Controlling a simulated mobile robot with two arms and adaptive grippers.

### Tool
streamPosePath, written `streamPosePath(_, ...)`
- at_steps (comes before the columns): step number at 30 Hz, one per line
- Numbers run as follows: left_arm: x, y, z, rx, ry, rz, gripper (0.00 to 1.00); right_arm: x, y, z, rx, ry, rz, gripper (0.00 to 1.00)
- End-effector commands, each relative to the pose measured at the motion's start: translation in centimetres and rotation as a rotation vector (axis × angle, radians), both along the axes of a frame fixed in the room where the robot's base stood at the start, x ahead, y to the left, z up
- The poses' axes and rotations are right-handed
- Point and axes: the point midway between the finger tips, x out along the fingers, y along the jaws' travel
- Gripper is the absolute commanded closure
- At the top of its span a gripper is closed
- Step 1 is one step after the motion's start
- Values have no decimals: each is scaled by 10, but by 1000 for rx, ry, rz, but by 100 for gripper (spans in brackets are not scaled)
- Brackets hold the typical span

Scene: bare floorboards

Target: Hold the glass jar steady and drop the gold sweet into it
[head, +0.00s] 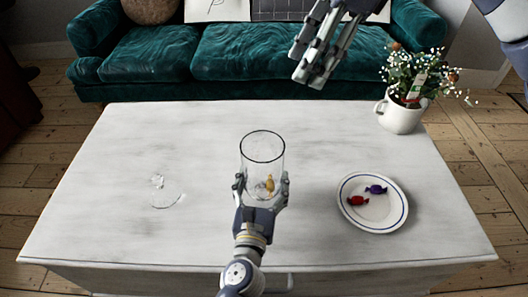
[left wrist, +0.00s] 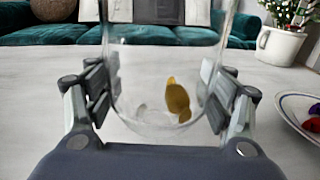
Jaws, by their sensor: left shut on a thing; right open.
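The clear glass jar (head: 262,155) stands upright and open on the white table, near its front middle. My left gripper (head: 262,190) is shut on the jar's lower part, one finger on each side. The left wrist view shows the jar (left wrist: 165,60) between the two finger pads. The gold sweet (head: 269,184) is inside the jar, low down; it also shows through the glass in the left wrist view (left wrist: 178,102). My right gripper (head: 312,72) is open and empty, high above the table's back edge, up and right of the jar.
A glass lid (head: 168,197) lies left of the jar. A white plate (head: 372,222) with a blue rim, to the right, holds a red sweet (head: 357,201) and a purple sweet (head: 376,189). A white mug of flowers (head: 399,117) stands at the back right. A green sofa (head: 200,60) is behind.

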Motion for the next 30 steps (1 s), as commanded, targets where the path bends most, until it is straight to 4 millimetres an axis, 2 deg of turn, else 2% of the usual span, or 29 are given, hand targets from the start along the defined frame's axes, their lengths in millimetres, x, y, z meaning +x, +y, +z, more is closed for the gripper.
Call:
streamPosePath(13, 0, 0, 0, 0, -1, 0, 68, 0, 0, -1, 0, 0, 0, 51)
streamPosePath(14, 0, 0, 0, 0, -1, 0, 23, 0, 0, -1, 0, 0, 0, 51)
streamPosePath(15, 0, 0, 0, 0, -1, 0, 14, 0, 0, -1, 0, 0, 0, 51)
streamPosePath(17, 0, 0, 0, 0, -1, 0, 2, 0, 0, -1, 0, 0, 0, 51)
streamPosePath(30, -1, 0, 0, 0, 0, 0, 2, 0, 0, -1, 0, 0, -1, 51)
